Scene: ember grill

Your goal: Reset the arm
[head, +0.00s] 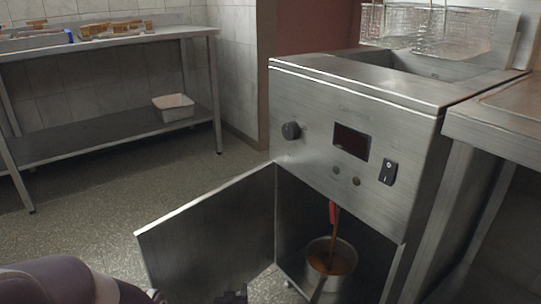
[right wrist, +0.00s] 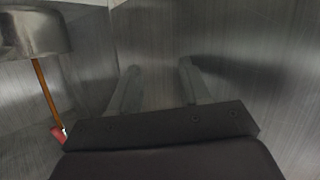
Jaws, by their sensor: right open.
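My right gripper (head: 232,297) shows only as a dark piece at the bottom edge of the head view, in front of the open fryer door. In the right wrist view its two fingers (right wrist: 159,68) are apart, with nothing between them, against grey metal panels. A purple-grey arm part of mine is at the lower left of the head view. My left gripper cannot be made out.
The fryer (head: 345,100) has its cabinet door (head: 215,235) swung open. Brown liquid runs from a red-handled valve (head: 332,212) into a metal pot (head: 318,284) inside. A steel table (head: 110,43) stands back left; open floor lies between.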

